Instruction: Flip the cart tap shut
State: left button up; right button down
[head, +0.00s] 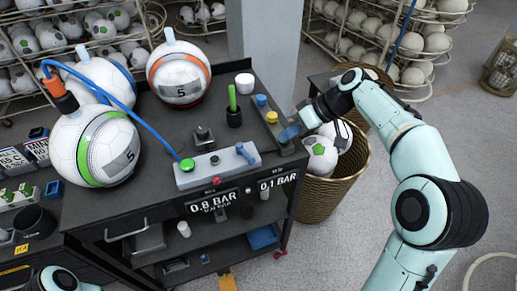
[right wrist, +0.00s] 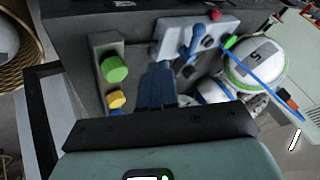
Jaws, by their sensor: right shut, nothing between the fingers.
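The cart tap has a blue lever (head: 245,153) at the right end of a long grey block (head: 215,165) on the black cart's top. The lever also shows in the right wrist view (right wrist: 195,42), standing out from the block. My right gripper (head: 290,132) is at the cart's right edge, to the right of the lever and apart from it. Its blue fingers (right wrist: 158,85) are shut with nothing between them. My left gripper is not in view; only part of my left arm shows at the lower left.
A blue hose runs from the block's green-capped end to an orange fitting (head: 62,94) on a white ball (head: 95,148). A knob strip (head: 266,112) lies by my right gripper. A green stick (head: 232,97) stands behind the block. A ball basket (head: 325,190) stands right of the cart.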

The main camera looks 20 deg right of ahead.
aim_at(245, 153)
jog(key=x, duration=0.6)
jog(key=shift+a, duration=0.15)
jog(key=a, duration=0.3)
jog(key=shift+s+a+r, duration=0.1)
jog(key=shift+r, duration=0.1)
jog(key=shift+a, duration=0.45)
jog(key=shift+a, duration=0.1)
